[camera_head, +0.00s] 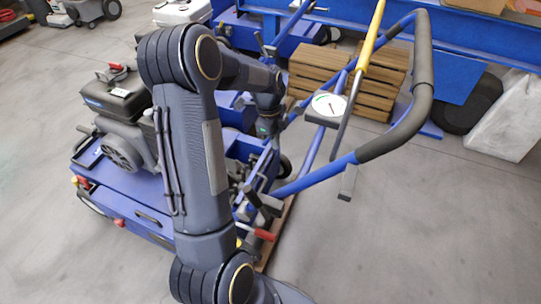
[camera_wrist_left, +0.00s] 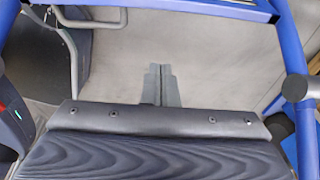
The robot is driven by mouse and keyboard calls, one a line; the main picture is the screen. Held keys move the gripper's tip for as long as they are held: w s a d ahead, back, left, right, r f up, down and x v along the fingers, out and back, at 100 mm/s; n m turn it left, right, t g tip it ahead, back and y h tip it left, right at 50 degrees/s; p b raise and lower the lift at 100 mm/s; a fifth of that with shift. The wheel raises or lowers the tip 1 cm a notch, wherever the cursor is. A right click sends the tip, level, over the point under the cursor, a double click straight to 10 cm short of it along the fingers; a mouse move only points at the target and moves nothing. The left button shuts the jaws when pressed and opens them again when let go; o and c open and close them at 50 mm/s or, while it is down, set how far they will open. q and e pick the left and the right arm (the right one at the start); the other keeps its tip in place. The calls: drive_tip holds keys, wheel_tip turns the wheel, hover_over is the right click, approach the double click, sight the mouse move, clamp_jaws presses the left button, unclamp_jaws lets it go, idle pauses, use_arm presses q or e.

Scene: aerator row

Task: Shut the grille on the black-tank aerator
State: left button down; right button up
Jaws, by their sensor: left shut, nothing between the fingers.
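The black-tank aerator (camera_head: 150,205) is the blue machine at the left of the head view, with a black tank (camera_head: 110,95) and a red cap on top. My left arm crosses in front of it and hides part of its body. I cannot make out the grille in either view. In the left wrist view my left gripper (camera_wrist_left: 160,85) is shut and empty, with grey floor behind its fingers. Blue frame bars show beyond it and to its right. In the head view its fingertips cannot be made out. My right gripper is in neither view.
The aerator's blue handle (camera_head: 315,177) with dark grips reaches to the right, with a round gauge (camera_head: 328,105) near it. Slatted wooden crates (camera_head: 318,68) stand behind. A white-tank machine (camera_head: 181,12) is at the back. The floor is clear at front right.

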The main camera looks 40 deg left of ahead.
sight(267, 156)
use_arm(q)
wheel_tip(267, 156, down, 10)
drive_tip(key=d+b, duration=0.1)
drive_tip(key=b, duration=0.3)
drive_tip(key=shift+s+a+r+b, duration=0.15)
drive_tip(key=shift+a+r, duration=0.1)
drive_tip(key=shift+a, duration=0.3)
drive_tip(key=shift+s+a+r+b, duration=0.1)
drive_tip(key=shift+a+r, duration=0.2)
drive_tip(key=shift+a, duration=0.3)
drive_tip(key=shift+s+a+r+b, duration=0.15)
drive_tip(key=shift+a+r, duration=0.1)
drive_tip(key=shift+a, duration=0.3)
drive_tip(key=shift+s+a+r+h, duration=0.15)
drive_tip(key=shift+a+h, duration=0.1)
drive_tip(key=shift+a, duration=0.25)
drive_tip(key=shift+s+a+h, duration=0.2)
drive_tip(key=shift+a, duration=0.35)
drive_tip(key=shift+s+a+r+h, duration=0.15)
drive_tip(key=shift+a+h, duration=0.1)
drive_tip(key=shift+a, duration=0.25)
drive_tip(key=s+a+t+h, duration=0.1)
drive_tip(key=s+a+h, duration=0.1)
drive_tip(key=a, duration=0.5)
drive_tip(key=shift+f+h, duration=0.4)
drive_tip(key=shift+s, duration=0.1)
